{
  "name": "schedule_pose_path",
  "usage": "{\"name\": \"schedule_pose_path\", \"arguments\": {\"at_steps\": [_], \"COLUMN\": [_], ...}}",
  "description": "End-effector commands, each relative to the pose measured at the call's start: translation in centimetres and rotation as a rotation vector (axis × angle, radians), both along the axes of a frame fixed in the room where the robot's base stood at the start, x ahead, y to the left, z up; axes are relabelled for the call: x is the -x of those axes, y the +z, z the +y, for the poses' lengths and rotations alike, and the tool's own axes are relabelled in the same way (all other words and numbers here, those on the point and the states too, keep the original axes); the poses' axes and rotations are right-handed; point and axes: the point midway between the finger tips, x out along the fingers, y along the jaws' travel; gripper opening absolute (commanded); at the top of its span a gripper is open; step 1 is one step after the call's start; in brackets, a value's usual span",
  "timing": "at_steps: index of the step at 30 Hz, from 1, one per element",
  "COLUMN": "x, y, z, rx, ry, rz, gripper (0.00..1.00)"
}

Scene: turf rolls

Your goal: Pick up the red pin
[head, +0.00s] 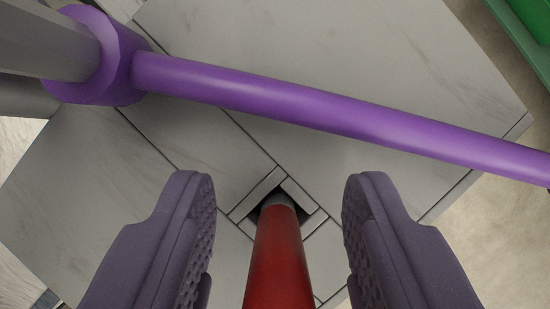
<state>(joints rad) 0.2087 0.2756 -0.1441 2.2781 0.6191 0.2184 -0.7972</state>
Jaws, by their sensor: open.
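The red pin (280,262) stands in the lower middle of the head view, running down to the bottom edge. Its far grey end sits at a square dark opening with a pale rim (303,224) in the grey panelled surface (330,60). My gripper (278,222) is open, with one purple-grey padded finger on each side of the pin. A gap shows between the pin and each finger, so neither is seen touching it. The pin's near end is cut off by the frame.
A purple bar (340,115) crosses above the fingertips from a purple collar (122,55) on a grey post (45,40) at upper left. A green object (525,30) shows at the top right corner. Pale floor (500,225) lies at the right.

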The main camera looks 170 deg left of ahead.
Motion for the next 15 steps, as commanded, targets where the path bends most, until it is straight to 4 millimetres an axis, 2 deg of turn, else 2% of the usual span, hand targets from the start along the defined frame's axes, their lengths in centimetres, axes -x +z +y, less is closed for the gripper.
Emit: {"name": "schedule_pose_path", "arguments": {"at_steps": [2,9,11,15], "x": [-0.33,-0.47,-0.47,-0.46], "y": [-0.84,-0.80,-0.79,-0.78], "z": [-0.04,-0.04,-0.04,-0.03], "rx": [0.000,0.000,0.000,0.000], "ry": [0.000,0.000,0.000,0.000], "rz": [0.000,-0.002,-0.002,-0.002], "gripper": [0.46,0.46,0.35,0.03]}}
